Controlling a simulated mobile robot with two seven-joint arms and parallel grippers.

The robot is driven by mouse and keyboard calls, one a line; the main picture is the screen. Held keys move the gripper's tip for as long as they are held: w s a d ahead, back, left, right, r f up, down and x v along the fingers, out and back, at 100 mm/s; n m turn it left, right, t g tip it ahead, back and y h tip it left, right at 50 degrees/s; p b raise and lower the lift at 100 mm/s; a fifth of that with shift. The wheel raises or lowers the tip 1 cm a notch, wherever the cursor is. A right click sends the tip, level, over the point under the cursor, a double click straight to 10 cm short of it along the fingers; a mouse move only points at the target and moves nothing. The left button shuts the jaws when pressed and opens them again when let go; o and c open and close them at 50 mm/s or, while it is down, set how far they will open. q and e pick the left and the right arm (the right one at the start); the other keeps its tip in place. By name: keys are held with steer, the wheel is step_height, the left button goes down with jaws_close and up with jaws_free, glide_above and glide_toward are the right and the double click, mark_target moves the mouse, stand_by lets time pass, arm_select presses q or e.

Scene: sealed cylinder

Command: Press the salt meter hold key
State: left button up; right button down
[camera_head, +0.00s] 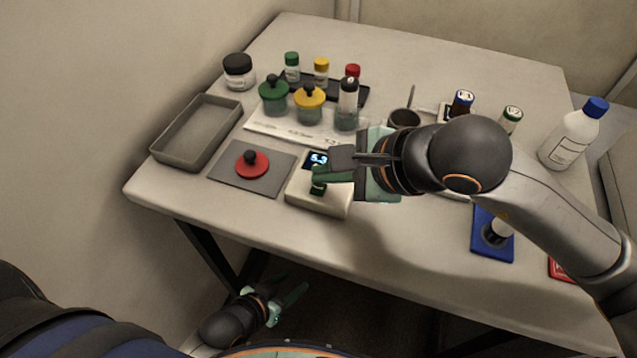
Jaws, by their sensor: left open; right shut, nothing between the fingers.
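The salt meter is a cream box (319,205) near the table's front edge, with a small lit display (317,159) that seems to read 6.3. The fingers and hand hide part of the meter's top and right side. The hold key is hidden or too small to make out, so I cannot tell whether the fingertips touch it. My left gripper (291,302) is open and empty, low in front of the table, well below the meter.
Left of the meter a red lid (252,165) lies on a grey mat (225,176), beside a grey tray (165,153). Behind stand green (274,98) and yellow (309,104) lidded jars. A blue holder (480,244) and white bottle (569,140) are at right.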

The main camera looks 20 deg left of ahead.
steer(key=shift+f+b, duration=0.4)
steer(key=shift+b, duration=0.4)
steer(key=shift+f+b, duration=0.4)
steer(key=shift+b, duration=0.15)
stand_by(0.5)
stand_by(0.3)
steer(key=shift+r, duration=0.8)
step_height(320, 180, up, 5)
steer(key=p, duration=0.2)
steer(key=shift+p, duration=0.3)
stand_by(0.6)
